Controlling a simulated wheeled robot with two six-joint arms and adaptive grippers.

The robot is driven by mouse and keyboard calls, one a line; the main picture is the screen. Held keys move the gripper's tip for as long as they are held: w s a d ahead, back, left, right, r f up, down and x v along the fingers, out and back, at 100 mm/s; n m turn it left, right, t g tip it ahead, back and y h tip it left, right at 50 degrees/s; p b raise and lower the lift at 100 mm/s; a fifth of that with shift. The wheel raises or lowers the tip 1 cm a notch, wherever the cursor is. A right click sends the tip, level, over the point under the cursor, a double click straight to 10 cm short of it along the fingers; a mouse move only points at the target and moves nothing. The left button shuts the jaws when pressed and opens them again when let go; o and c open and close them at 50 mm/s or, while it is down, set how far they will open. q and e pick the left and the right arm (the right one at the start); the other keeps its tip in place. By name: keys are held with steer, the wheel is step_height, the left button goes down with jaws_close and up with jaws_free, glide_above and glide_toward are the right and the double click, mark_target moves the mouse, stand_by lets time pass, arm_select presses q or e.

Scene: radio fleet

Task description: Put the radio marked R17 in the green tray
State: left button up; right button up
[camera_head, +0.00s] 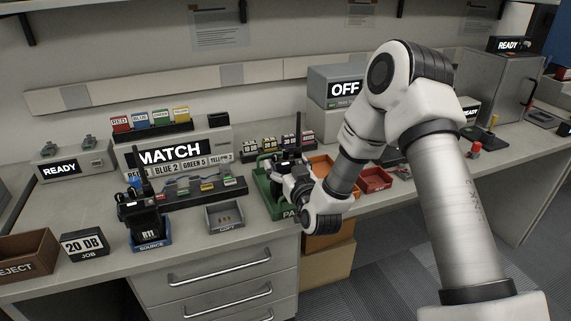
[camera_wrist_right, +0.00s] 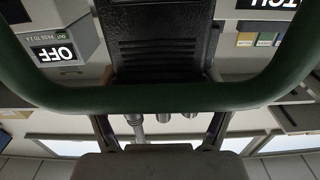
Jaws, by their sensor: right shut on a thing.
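My right gripper (camera_head: 291,178) is shut on a black radio (camera_head: 290,157) with a tall antenna, at the green tray (camera_head: 265,193). The arm and gripper hide much of the radio and tray, and I cannot tell whether the radio touches the tray floor. Its marking is not readable. In the right wrist view the radio body (camera_wrist_right: 163,45) shows upside down, with a dark green curved band across it and knobs below. Another black radio (camera_head: 147,222), its label too small to read surely, stands in the blue source tray (camera_head: 152,246). My left gripper is not in view.
A grey tray (camera_head: 224,224) lies left of the green tray. Orange (camera_head: 321,163) and red (camera_head: 375,180) trays lie to its right. A brown reject box (camera_head: 27,262) and a 20 dB job sign (camera_head: 84,245) stand at left. A grey unit reading OFF (camera_head: 335,88) stands behind.

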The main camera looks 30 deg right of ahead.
steer(key=o, duration=1.4)
steer(key=shift+s+r, duration=0.1)
steer(key=p+v, duration=0.2)
steer(key=v, duration=1)
steer(key=s+a+f+n+g+y, duration=0.1)
steer(key=s+a+f+g+y, duration=0.15)
steer(key=f, duration=0.45)
steer(key=s+a+f+n+g+y, duration=0.1)
steer(key=a+f+g, duration=0.2)
steer(key=f, duration=0.5)
steer(key=s+a+f+g, duration=0.2)
steer(key=s+f+g, duration=0.2)
steer(key=s, duration=0.3)
steer(key=s+a+f+g, duration=0.1)
steer(key=s+f+g, duration=0.3)
steer(key=s+f, duration=0.3)
steer(key=s+a+f+g+y, duration=0.1)
steer(key=s+a+f+g, duration=0.1)
steer(key=s+f+g, duration=0.2)
steer(key=shift+s+a+f+b, duration=0.15)
steer(key=shift+s+f, duration=0.45)
steer(key=shift+s, duration=0.35)
steer(key=shift+s+a+f+b, duration=0.15)
steer(key=shift+s+f, duration=0.5)
steer(key=shift+s, duration=0.3)
